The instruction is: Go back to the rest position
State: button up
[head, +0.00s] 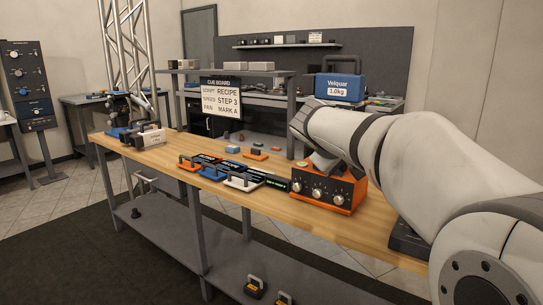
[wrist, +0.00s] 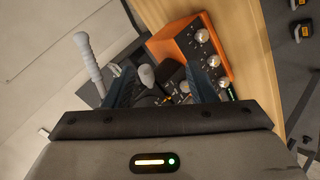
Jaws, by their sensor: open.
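My gripper (wrist: 166,82) shows in the wrist view as two dark blue fingers standing apart, with nothing visibly held between them. In the head view my pale arm comes in from the right and reaches over the wooden workbench (head: 150,157). Its wrist end is above and behind the orange control box (head: 327,192), and the fingertips are hidden there. The orange box, with several silver knobs, is also in the wrist view (wrist: 187,42), just beyond the fingers. I cannot tell whether the gripper touches it.
Handled blocks, including a white one (head: 243,182), lie left of the orange box. A blue weight (head: 340,88) stands behind the arm. The cue board (head: 221,97) is at the back. A metal truss (head: 128,45) rises at the left. Dark floor in front is clear.

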jog(key=s+a+f+m+g+y+p, duration=0.1)
jog(key=s+m+g+y+p, duration=0.1)
jog(key=s+p, duration=0.7)
jog(key=s+a+f+m+g+y+p, duration=0.1)
jog(key=s+p, duration=0.8)
jog(key=s, duration=1.1)
jog(key=shift+s+a+f+m+g+y, duration=0.25)
jog(key=shift+a+m+g+y, duration=0.2)
jog(key=shift+m+g+y, duration=0.9)
jog(key=shift+n+y, duration=0.35)
jog(key=shift+y, duration=0.2)
